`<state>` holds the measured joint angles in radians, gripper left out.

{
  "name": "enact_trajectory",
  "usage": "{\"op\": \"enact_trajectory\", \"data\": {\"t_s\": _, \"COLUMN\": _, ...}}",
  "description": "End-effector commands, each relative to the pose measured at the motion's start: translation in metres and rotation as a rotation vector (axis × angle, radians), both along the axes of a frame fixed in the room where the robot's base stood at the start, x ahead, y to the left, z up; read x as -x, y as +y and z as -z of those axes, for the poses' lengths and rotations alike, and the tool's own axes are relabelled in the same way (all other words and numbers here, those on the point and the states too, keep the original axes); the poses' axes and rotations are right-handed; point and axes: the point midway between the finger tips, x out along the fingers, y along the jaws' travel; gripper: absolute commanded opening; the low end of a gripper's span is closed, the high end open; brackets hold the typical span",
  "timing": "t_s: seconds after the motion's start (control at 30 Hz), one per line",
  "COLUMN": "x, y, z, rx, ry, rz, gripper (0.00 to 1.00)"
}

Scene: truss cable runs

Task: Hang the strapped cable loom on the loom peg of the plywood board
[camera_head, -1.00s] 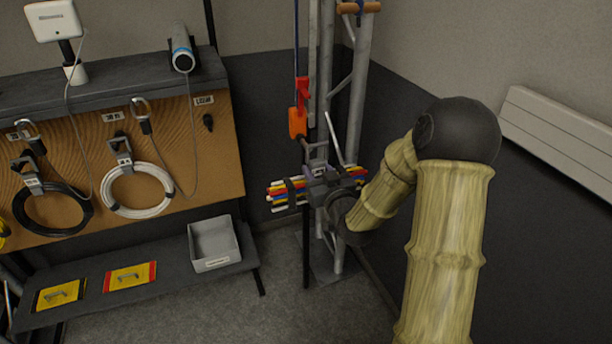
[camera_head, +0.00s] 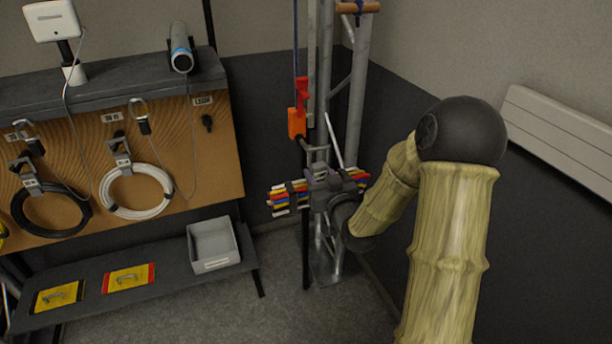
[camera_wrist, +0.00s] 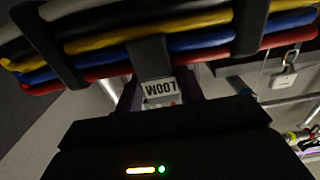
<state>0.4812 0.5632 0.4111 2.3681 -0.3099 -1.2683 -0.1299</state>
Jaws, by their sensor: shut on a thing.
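The strapped cable loom (camera_head: 290,197) is a bundle of red, yellow, blue, white and black cables. My gripper (camera_head: 322,190) is shut on its middle, in front of the truss (camera_head: 356,90). In the wrist view the loom (camera_wrist: 190,40) runs across the top with black straps around it. A tag reading LOOM (camera_wrist: 160,88) shows upside down below the cables. The plywood board (camera_head: 180,125) is at the left in the head view. Its loom peg (camera_head: 207,123), small and dark, is bare under a LOOM label (camera_head: 203,100). My gripper hides the loom's middle.
A black cable coil (camera_head: 52,210) and a white coil (camera_head: 136,192) hang on the board. A grey bin (camera_head: 213,245) stands on the lower shelf (camera_head: 170,272). An orange-red device (camera_head: 298,120) hangs by the truss. Floor shows between shelf and truss.

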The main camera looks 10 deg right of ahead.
Motion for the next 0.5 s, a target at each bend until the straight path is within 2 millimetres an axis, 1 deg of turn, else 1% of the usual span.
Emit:
{"op": "enact_trajectory", "data": {"t_s": 0.03, "x": -0.001, "y": 0.0, "z": -0.002, "rx": 0.001, "ry": -0.007, "rz": -0.001, "gripper": 0.0}}
{"op": "enact_trajectory", "data": {"t_s": 0.13, "x": -0.001, "y": 0.0, "z": 0.003, "rx": 0.002, "ry": -0.004, "rz": -0.004, "gripper": 0.0}}
{"op": "enact_trajectory", "data": {"t_s": 0.27, "x": -0.001, "y": -0.001, "z": 0.019, "rx": 0.006, "ry": 0.0, "rz": -0.015, "gripper": 0.0}}
{"op": "enact_trajectory", "data": {"t_s": 0.37, "x": -0.001, "y": -0.001, "z": 0.038, "rx": 0.011, "ry": 0.004, "rz": -0.028, "gripper": 0.0}}
{"op": "enact_trajectory", "data": {"t_s": 0.5, "x": 0.002, "y": 0.0, "z": 0.068, "rx": 0.017, "ry": 0.007, "rz": -0.051, "gripper": 0.0}}
